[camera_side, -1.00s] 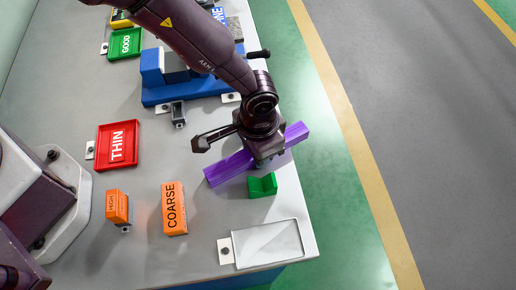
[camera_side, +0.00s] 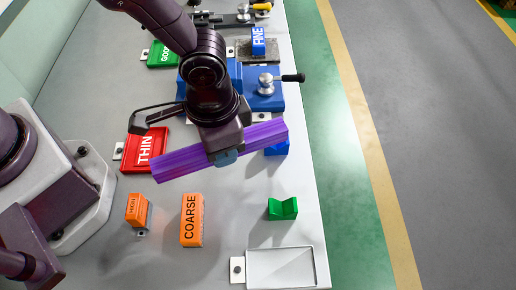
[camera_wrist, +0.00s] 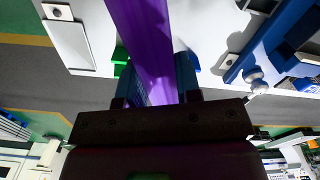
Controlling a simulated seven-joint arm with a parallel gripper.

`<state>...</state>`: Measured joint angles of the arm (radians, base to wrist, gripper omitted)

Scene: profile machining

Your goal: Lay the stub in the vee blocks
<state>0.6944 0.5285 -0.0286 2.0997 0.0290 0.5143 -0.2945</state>
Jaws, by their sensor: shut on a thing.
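The stub is a long purple bar (camera_side: 185,160). My gripper (camera_side: 226,157) is shut on it near its middle and holds it above the bench, slanting up to the right in the side view. In the wrist view the stub (camera_wrist: 145,35) runs away between my two fingers (camera_wrist: 158,88). A green vee block (camera_side: 282,209) stands empty on the bench below and right of the stub. A blue block (camera_side: 277,149), likely the other vee block, is partly hidden behind the stub's right end. The green block also shows in the wrist view (camera_wrist: 120,58), left of the stub.
A red THIN tray (camera_side: 143,148) lies beneath the stub's left side. Orange HIGH (camera_side: 137,209) and COARSE (camera_side: 191,220) blocks stand in front. A blue vise-like fixture with a handle (camera_side: 265,95) is behind. A pale tray (camera_side: 281,267) sits near the bench's front right corner.

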